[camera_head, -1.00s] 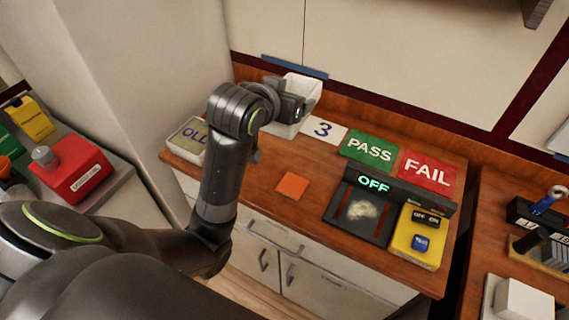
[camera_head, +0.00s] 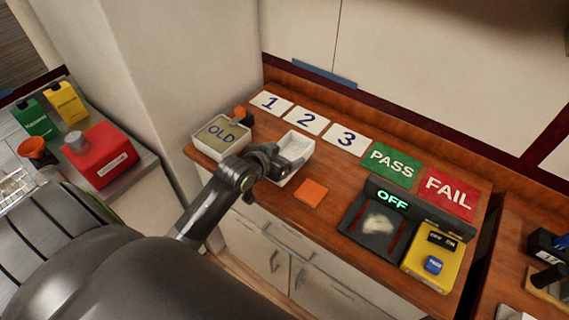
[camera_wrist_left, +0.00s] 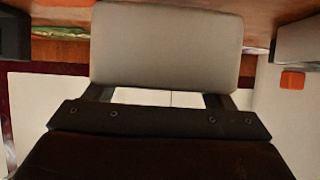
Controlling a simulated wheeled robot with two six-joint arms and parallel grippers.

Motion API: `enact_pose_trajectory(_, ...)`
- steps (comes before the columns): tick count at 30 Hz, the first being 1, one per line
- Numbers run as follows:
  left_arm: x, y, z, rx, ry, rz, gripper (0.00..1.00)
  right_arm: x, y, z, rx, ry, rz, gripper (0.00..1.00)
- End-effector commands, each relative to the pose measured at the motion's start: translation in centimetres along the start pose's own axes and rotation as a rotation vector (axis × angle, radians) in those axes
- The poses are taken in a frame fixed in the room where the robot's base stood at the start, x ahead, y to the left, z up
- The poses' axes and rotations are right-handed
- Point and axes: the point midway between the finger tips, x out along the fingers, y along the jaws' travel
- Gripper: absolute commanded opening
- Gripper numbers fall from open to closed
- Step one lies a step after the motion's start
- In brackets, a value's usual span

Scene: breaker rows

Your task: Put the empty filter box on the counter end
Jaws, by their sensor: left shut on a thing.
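The white filter box (camera_head: 300,142), open-topped with no filter to be seen in it, is held at the left part of the wooden counter (camera_head: 262,200). My left gripper (camera_head: 284,165) is shut on its near wall. The box looks low over the counter or on it; I cannot tell whether it touches. In the left wrist view the box's pale wall (camera_wrist_left: 165,45) fills the space between the fingers. My right gripper is not in view.
The tray marked OLD (camera_head: 203,152) stands just left of the box. Cards 1, 2 (camera_head: 307,120) and 3 lie behind. An orange square (camera_head: 311,193) lies to the right, then the OFF device (camera_head: 370,222) and yellow switch box (camera_head: 422,272).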

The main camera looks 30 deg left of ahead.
Motion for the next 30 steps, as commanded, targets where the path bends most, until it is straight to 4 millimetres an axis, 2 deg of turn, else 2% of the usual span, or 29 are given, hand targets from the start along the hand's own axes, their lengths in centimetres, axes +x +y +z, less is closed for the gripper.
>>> enact_pose_trajectory(8, 1.6, 0.1, 3.1, -0.002, -0.002, 0.000, 0.51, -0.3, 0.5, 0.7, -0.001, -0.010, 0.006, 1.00)
enact_pose_trajectory(20, 1.9, 0.0, 3.6, 0.001, 0.000, 0.000, 0.51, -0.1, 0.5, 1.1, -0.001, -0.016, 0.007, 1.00)
enact_pose_trajectory(21, 1.9, 0.0, 3.6, 0.001, -0.001, 0.000, 0.80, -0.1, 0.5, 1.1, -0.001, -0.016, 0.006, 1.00)
enact_pose_trajectory(26, 1.9, 0.0, 3.5, 0.001, -0.001, 0.000, 0.99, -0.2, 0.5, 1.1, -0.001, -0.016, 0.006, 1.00)
enact_pose_trajectory(30, 1.9, 0.0, 3.5, 0.001, -0.001, 0.000, 0.99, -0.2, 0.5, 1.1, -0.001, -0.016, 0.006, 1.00)
